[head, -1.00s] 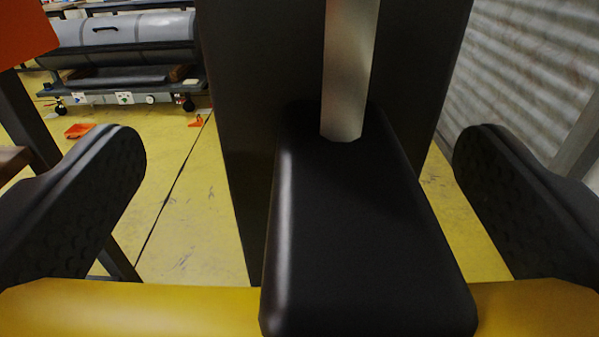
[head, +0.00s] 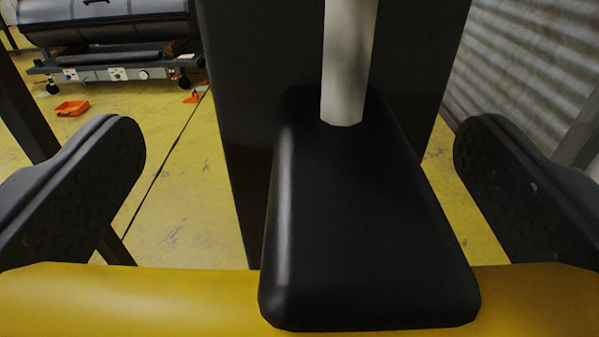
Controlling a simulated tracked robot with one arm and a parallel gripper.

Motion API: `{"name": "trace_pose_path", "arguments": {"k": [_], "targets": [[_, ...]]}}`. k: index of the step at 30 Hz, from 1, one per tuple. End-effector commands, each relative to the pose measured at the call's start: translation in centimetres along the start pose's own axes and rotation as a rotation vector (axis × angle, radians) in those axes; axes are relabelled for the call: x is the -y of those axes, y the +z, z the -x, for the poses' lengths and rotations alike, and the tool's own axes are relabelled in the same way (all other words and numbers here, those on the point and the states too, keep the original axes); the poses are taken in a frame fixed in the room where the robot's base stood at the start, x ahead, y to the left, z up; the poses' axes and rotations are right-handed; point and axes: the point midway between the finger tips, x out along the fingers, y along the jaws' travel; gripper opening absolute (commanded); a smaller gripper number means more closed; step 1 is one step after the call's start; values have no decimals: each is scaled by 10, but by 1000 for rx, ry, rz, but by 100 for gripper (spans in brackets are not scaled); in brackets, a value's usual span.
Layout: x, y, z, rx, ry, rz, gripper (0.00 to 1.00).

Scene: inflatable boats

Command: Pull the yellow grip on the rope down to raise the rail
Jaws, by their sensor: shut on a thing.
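The yellow grip (head: 130,300) is a thick horizontal bar across the bottom of the view. A black block (head: 365,230) sits at its middle, and a pale strip (head: 348,65), which looks like the rope, runs up from the block out of the top of the view. My gripper (head: 300,150) shows as two dark textured fingers, one on each side of the block, and it is shut on the yellow grip. The exact contact is not clear in this view. The rail cannot be made out.
A dark upright panel or post (head: 240,130) stands right behind the block. A wheeled cart (head: 110,40) and an orange tray (head: 72,108) are at the back left on the yellow floor (head: 180,215). A corrugated wall (head: 525,75) is on the right.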

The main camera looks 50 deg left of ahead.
Motion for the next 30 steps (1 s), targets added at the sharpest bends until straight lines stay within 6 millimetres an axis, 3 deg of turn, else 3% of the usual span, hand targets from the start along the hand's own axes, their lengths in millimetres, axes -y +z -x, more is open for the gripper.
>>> {"name": "trace_pose_path", "arguments": {"k": [4,5,6,17,30], "targets": [[0,1,0,2,1,-1,48],[0,1,0,2,1,-1,98],[0,1,0,2,1,-1,100],[0,0,7,-1,1,0,100],[-1,0,74,0,1,1,100]]}}
